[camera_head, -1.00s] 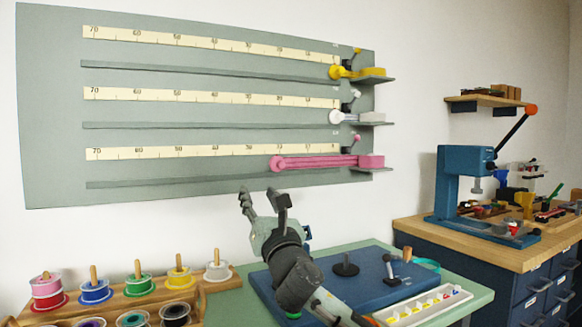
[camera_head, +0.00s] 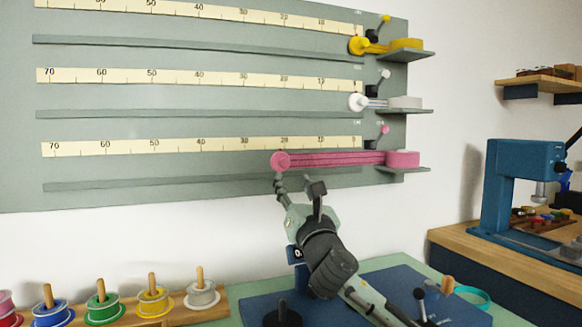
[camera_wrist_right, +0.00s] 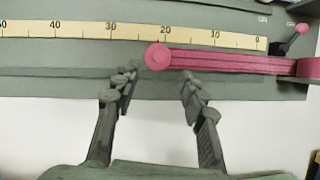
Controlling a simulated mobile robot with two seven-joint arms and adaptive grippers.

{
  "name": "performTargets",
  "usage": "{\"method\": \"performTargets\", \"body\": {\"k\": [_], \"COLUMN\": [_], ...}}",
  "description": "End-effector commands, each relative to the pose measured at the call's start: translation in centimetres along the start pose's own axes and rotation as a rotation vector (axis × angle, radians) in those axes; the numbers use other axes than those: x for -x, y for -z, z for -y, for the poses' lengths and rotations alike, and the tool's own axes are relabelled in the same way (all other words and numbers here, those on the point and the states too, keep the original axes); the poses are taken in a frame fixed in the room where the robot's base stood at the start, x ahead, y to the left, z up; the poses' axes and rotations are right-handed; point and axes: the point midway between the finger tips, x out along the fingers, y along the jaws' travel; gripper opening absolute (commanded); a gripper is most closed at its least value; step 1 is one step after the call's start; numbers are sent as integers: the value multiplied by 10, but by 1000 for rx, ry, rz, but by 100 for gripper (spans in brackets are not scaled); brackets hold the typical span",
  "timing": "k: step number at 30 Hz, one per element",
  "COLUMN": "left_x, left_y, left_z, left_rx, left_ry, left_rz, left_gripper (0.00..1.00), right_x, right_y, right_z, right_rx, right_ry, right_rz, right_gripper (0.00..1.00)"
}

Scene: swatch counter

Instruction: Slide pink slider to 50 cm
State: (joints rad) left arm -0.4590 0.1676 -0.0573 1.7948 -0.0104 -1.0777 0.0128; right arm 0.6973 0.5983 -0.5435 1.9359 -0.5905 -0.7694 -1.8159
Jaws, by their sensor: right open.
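The pink slider (camera_head: 280,161) is a round knob on the lowest track of the grey wall board. A pink strip (camera_head: 335,160) runs right from it to a pink roll (camera_head: 403,159). The knob sits by the 20 mark of its scale (camera_head: 205,145), as the right wrist view shows too, with the knob (camera_wrist_right: 157,56) just left of 20. My right gripper (camera_head: 298,187) is open and empty just below the knob. In the wrist view its fingers (camera_wrist_right: 158,82) stand apart, one each side below the knob, not visibly touching it. My left gripper is not in view.
Yellow (camera_head: 358,45) and white (camera_head: 358,102) sliders sit at the right ends of the upper tracks. Small shelves project at the board's right edge. Spools on pegs (camera_head: 152,300) stand at lower left, and a blue press (camera_head: 520,185) at right. The pink track left of the knob is clear.

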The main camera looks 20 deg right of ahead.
Motion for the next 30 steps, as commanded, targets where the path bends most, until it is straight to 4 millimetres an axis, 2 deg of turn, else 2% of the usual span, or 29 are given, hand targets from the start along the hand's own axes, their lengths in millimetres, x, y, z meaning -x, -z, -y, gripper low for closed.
{"method": "performTargets", "body": {"k": [5, 7, 12, 18, 25, 30], "left_x": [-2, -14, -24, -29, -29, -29], "left_y": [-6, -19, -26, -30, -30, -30], "left_z": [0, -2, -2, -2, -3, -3], "left_rx": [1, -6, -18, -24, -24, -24], "left_ry": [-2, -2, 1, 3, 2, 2], "left_rz": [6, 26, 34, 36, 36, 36], "left_gripper": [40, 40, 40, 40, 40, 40], "right_x": [-26, -38, -62, -73, -73, -73], "right_y": [-2, -2, 0, 0, 0, 0], "right_z": [0, 0, 0, 0, 0, 0], "right_rx": [-2, -1, -1, 0, 0, 0], "right_ry": [2, 2, 2, 0, 0, 0], "right_rz": [0, 0, -1, -1, -1, -1], "right_gripper": [42, 42, 42, 42, 42, 21]}}
